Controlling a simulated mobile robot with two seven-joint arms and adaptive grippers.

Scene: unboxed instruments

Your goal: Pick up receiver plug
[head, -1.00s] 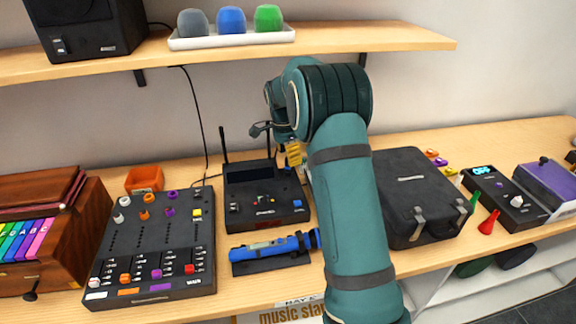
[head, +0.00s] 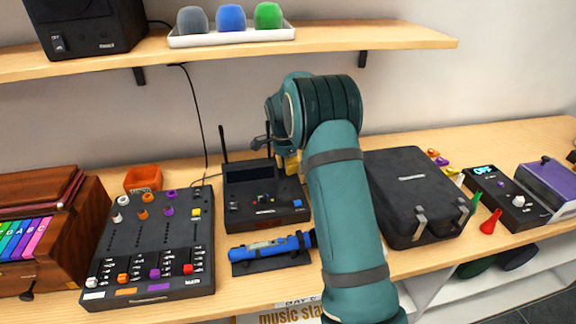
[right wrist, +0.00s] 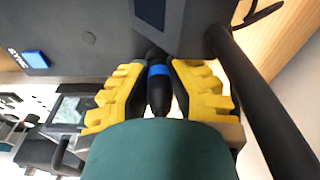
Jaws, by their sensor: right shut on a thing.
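The receiver plug (right wrist: 158,88) is a black cylinder with a blue ring in the right wrist view. My right gripper (right wrist: 158,76) is shut on it, one yellow finger on each side. The plug's far end lies by the dark receiver (right wrist: 100,45); I cannot tell whether it touches it. In the head view the receiver (head: 240,213) is a black box with two antennas, and the plug is not distinguishable. My right gripper (head: 291,163) shows there only as a bit of yellow at the receiver's back right, mostly hidden by my arm. My left gripper is out of view.
A blue handheld microphone (head: 268,248) lies on a black stand in front of the receiver. A mixer (head: 135,235) stands left, a black case (head: 420,180) right. An antenna (right wrist: 255,95) runs close beside my right gripper. A shelf (head: 330,40) hangs above.

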